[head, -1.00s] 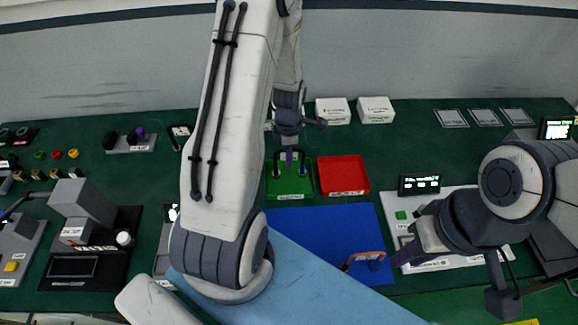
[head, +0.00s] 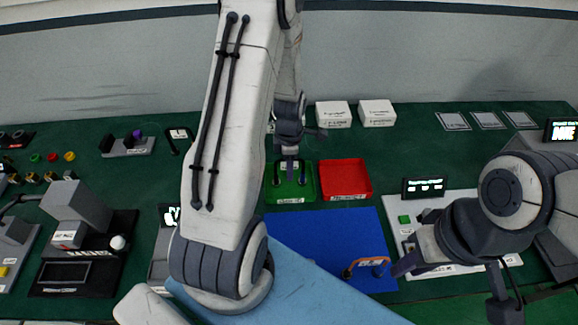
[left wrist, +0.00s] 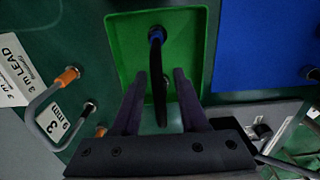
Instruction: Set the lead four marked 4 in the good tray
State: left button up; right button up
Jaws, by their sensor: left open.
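A dark U-shaped lead (left wrist: 157,80) with a blue-black end lies in the green tray (head: 290,197), which also shows in the left wrist view (left wrist: 120,45). No number is readable on it. My left gripper (head: 289,168) is over this tray. In the left wrist view its open fingers (left wrist: 160,90) stand on either side of the lead, with gaps visible. My right gripper (head: 405,264) is low over the right edge of the blue mat; its jaws are not clear.
A red tray (head: 345,178) stands right of the green one, looking empty. An orange lead (head: 367,261) lies on the blue mat (head: 325,232). A grey lead with orange ends (left wrist: 40,100) is beside a label reading 3. A small display (head: 424,187) stands at right.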

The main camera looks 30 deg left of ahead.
pick_arm(q)
notch_tip(320, 180, up, 12)
jog(key=p, duration=1)
jog(key=shift+r, duration=0.25)
jog(key=s+d+r+m, duration=0.2)
jog(key=d+r+m, duration=0.4)
jog(key=d+m, duration=0.25)
jog(key=s+d+r+m, duration=0.3)
jog(key=d+r+m, duration=0.35)
jog(key=d, duration=0.25)
jog(key=s+d+r+m, duration=0.3)
jog(key=s+m, duration=0.4)
jog(key=m, duration=0.2)
jog(key=s+d+r+m+h, duration=0.1)
jog(key=s+d+r+m, duration=0.2)
jog(key=s+m, duration=0.4)
jog(key=shift+s+d+m, duration=0.15)
jog(key=shift+d+m, duration=0.45)
jog(key=shift+m, duration=0.3)
jog(key=shift+f, duration=0.1)
notch_tip(320, 180, down, 11)
jog(key=b, duration=1)
jog(key=shift+b, duration=0.3)
